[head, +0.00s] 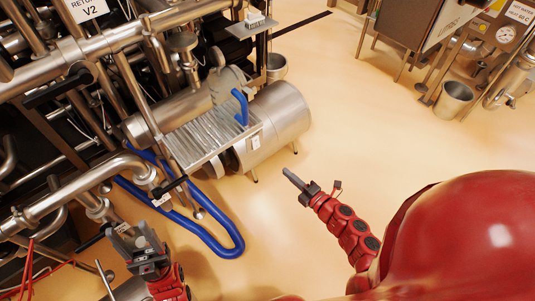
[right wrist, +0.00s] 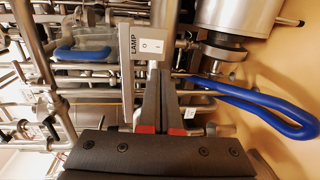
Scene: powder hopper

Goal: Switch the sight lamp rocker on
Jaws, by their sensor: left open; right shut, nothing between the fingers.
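The sight lamp rocker (right wrist: 151,46) is a small white switch marked O and I on a pale plate labelled LAMP (right wrist: 133,50). In the head view the rocker (head: 255,142) is a tiny white patch on the end of the shelf with the ribbed top. Which side is pressed I cannot tell. My right gripper (head: 288,173) is shut and empty, apart from the switch, to its lower right in the head view. In the right wrist view its fingertips (right wrist: 160,75) show just below the rocker. My left gripper (head: 133,232) is open and empty at lower left, near the pipes.
A ribbed metal shelf (head: 198,140) carries a clear vessel with a blue hose piece. A blue hose (head: 215,243) loops on the floor. Steel pipes (head: 80,190) crowd the left.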

